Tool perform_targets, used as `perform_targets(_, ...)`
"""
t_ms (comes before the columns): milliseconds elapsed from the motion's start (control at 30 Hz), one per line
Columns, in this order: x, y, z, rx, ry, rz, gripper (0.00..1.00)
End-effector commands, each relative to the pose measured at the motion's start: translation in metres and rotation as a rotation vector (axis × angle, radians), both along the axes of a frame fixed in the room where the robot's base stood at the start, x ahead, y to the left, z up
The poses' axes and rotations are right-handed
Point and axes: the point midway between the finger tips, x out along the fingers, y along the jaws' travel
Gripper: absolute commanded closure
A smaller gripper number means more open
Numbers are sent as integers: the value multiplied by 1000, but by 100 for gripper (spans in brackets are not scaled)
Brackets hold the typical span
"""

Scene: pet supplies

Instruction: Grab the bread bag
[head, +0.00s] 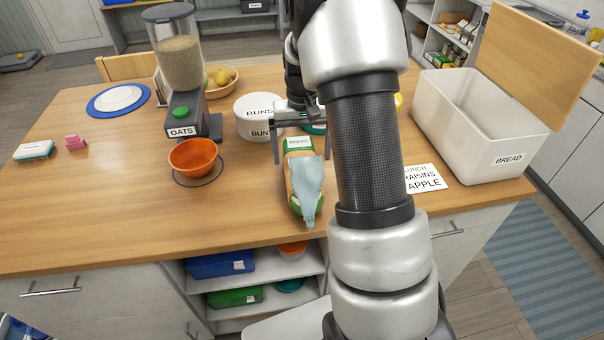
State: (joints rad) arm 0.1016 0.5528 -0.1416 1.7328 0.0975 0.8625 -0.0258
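The bread bag (304,182) lies on the wooden counter near its front edge. It is green and tan with a pale blue end toward me and a white BREAD label at its far end. My gripper (298,157) is over the far end of the bag, pointing down. Its fingers are spread wide, one on each side of the bag's labelled end. The bag rests on the counter.
A white BUNS container (258,116) stands just behind the bag. An orange bowl (193,157) sits left before the OATS dispenser (181,80). A white BREAD bin (470,125) with its lid open stands right. A lunch card (425,178) lies right of my arm.

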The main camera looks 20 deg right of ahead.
Motion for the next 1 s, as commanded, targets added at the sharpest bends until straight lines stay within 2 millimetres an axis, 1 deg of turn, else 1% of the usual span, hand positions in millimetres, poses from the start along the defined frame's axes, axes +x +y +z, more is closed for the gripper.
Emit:
perform_targets(67, -1, 0, -5, 1, 2, 0, 6)
perform_targets(167, -4, 1, -18, 1, 5, 0, 6)
perform_targets(300, -5, 2, -40, 1, 4, 0, 6)
perform_targets(400, -5, 2, -50, 1, 3, 1, 6)
perform_targets(500, -4, 2, -53, 0, 1, 1, 6)
perform_targets(667, -4, 2, -53, 0, 0, 1, 6)
perform_targets(700, -4, 2, -53, 0, 0, 1, 8)
perform_targets(767, -4, 2, -53, 0, 0, 0, 18)
perform_targets(1000, -4, 2, -53, 0, 0, 0, 59)
